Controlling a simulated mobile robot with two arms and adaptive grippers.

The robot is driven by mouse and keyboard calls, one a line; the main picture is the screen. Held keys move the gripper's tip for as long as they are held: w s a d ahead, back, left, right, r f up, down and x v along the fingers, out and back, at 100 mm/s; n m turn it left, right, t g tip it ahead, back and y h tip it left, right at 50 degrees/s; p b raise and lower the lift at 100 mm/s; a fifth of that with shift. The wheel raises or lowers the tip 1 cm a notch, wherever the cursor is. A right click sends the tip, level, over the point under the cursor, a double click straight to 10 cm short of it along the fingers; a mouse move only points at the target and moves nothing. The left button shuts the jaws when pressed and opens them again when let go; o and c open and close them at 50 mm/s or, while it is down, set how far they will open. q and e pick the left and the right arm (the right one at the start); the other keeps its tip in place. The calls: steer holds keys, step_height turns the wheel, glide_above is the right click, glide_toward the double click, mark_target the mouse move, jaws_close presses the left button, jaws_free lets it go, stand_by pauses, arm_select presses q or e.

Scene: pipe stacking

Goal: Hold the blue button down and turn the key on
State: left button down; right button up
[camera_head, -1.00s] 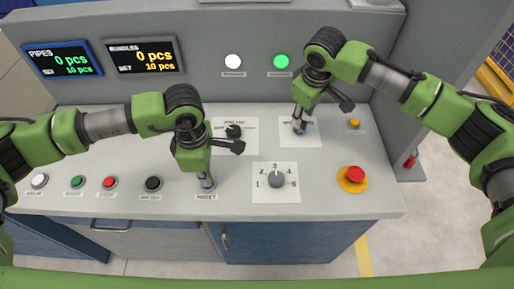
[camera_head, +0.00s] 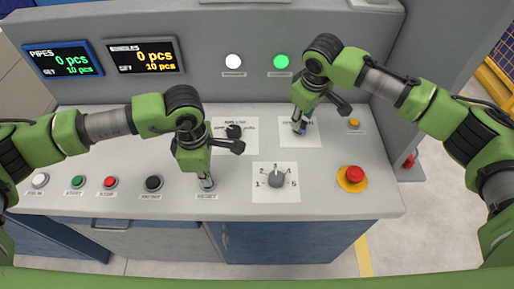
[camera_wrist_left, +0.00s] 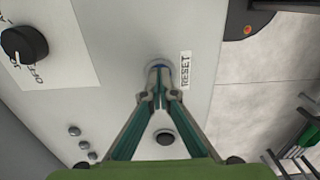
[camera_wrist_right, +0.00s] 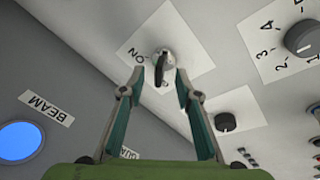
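The button labelled RESET is mostly hidden under my left gripper (camera_head: 207,184). A bit of blue (camera_wrist_left: 158,66) shows at its fingertips (camera_wrist_left: 160,88) in the left wrist view. The left fingers are drawn together, tips on or right at the button; how far it is pressed cannot be told. The key switch (camera_wrist_right: 162,62) sits on a white plate (camera_head: 314,133) with an ON mark. My right gripper (camera_head: 299,128) is over it. In the right wrist view its fingers (camera_wrist_right: 157,88) stand apart, with the dark key between them. Contact with the key is unclear.
A numbered dial (camera_head: 277,180) and red emergency button (camera_head: 354,174) are in front of the key plate. A black knob (camera_head: 234,131) lies between the grippers. Several buttons line the left front. Two displays (camera_head: 143,54) and a green lamp (camera_head: 281,62) are behind.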

steer(key=shift+x, duration=1.85)
jaws_close()
